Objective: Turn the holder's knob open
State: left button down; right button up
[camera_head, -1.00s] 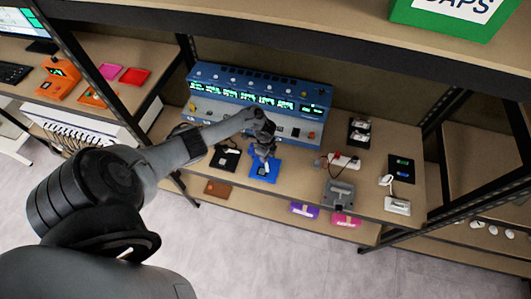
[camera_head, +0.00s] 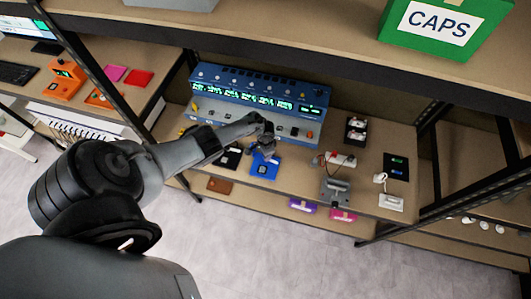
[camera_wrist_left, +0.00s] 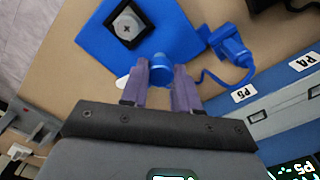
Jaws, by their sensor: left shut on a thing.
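The blue holder (camera_wrist_left: 185,25) is a flat blue plate on the shelf. It carries a dark square with a light hexagonal piece (camera_wrist_left: 128,27) marked by a cross. In the head view the holder (camera_head: 265,168) lies in front of the blue instrument. Its round blue knob (camera_wrist_left: 161,68) sits at the plate's edge, between the purple-grey fingers of my left gripper (camera_wrist_left: 161,82). The left gripper is shut on the knob; the fingers partly hide it. In the head view my left gripper (camera_head: 263,152) is over the holder's back edge. My right gripper is not in view.
A blue plug with a cable (camera_wrist_left: 231,45) lies beside the holder. The blue instrument (camera_head: 255,95) with green displays stands right behind. A black holder (camera_head: 228,158) lies to the left, and a grey device (camera_head: 336,190) to the right. The upper shelf (camera_head: 300,45) overhangs.

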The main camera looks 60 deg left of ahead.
pick_arm(q)
jog(key=shift+n+p, duration=0.3)
jog(key=shift+n, duration=0.8)
jog(key=c, duration=0.8)
grip_release()
jog(key=shift+r+p, duration=0.45)
jog(key=shift+r, duration=0.1)
jog(key=shift+r+p, duration=2.55)
jog(key=shift+r, duration=2.3)
